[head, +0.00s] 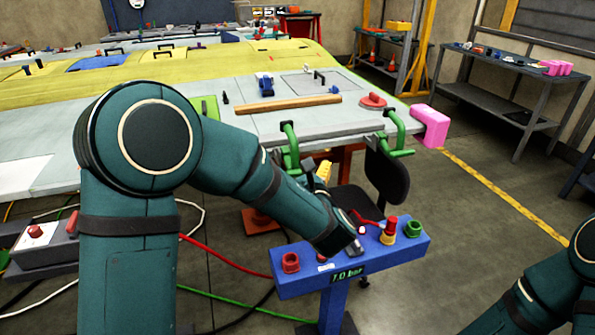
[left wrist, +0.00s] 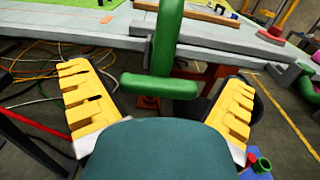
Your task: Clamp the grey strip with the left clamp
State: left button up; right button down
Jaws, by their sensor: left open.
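The grey strip (head: 345,130) lies along the near edge of the wing panel; it also shows in the left wrist view (left wrist: 215,40). The left clamp (head: 290,140) is green and sits at this edge, its lower part partly hidden by my arm. In the left wrist view the left clamp (left wrist: 165,45) stands upright with a green crossbar below. My left gripper (head: 323,172) is open, its yellow fingers below the panel edge. In the left wrist view the fingers (left wrist: 157,80) lie on either side of the crossbar, apart from it. My right gripper is out of frame.
A second green clamp (head: 397,132) stands further right, near a pink block (head: 430,125) at the panel corner. A blue stand (head: 345,262) with red, yellow and green fittings is below my left forearm. A black chair (head: 385,180) is under the panel edge. Cables cross the floor.

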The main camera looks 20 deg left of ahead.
pick_arm(q)
jog(key=shift+c, duration=0.3)
jog(key=c, duration=1.1)
jog(key=shift+c, duration=0.2)
